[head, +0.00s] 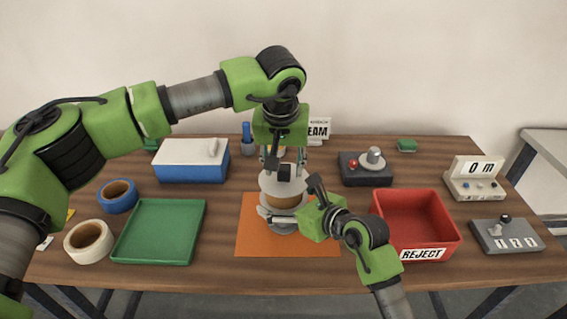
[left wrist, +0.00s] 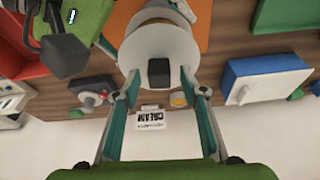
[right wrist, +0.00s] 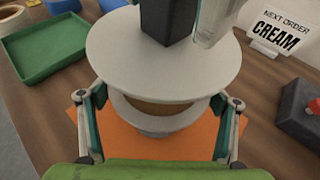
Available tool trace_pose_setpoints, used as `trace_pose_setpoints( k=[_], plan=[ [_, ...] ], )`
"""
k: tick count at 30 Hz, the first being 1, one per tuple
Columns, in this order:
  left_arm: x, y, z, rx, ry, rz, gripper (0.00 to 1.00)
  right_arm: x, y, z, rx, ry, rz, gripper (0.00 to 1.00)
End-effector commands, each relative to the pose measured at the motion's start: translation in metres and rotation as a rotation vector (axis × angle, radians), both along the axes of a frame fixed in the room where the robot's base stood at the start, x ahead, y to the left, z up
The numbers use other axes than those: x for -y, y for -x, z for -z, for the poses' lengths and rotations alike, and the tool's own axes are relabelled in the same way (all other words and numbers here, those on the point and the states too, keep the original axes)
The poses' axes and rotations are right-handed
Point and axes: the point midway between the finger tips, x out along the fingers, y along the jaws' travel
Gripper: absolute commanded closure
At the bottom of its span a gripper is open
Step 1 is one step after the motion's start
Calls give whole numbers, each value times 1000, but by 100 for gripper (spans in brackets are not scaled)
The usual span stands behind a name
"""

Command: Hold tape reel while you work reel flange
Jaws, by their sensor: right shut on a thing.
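The tape reel, with brown tape (head: 284,203) between pale grey discs, stands over the orange mat (head: 252,238). Its upper reel flange (right wrist: 140,62) is a wide pale disc with a dark square block (left wrist: 159,72) at its middle. My right gripper (right wrist: 158,103) comes in from the right and is shut on the tape reel, one finger at each side. My left gripper (left wrist: 160,88) points down from above the flange. Its fingers are apart on either side of the dark block, with visible gaps, so it is open. The reel's underside is hidden.
A green tray (head: 160,232) and tape rolls in blue (head: 118,196) and cream (head: 89,241) lie at left. A red reject bin (head: 417,214) stands close to my right arm. Behind are a blue-white box (head: 191,161), a "CREAM" sign (right wrist: 283,38) and a control box (head: 366,170).

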Motion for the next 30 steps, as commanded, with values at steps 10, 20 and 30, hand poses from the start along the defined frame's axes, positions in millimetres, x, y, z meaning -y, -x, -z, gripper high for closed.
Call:
trace_pose_setpoints(
  k=[10,20,30],
  plan=[
    [0,0,0,0,-1,0,100,0,1,4,-7,4,-1,57],
    [0,0,-1,0,-1,0,100,1,1,4,-8,3,0,57],
    [0,0,-6,1,0,0,100,0,1,4,-7,4,-1,57]
  ],
)
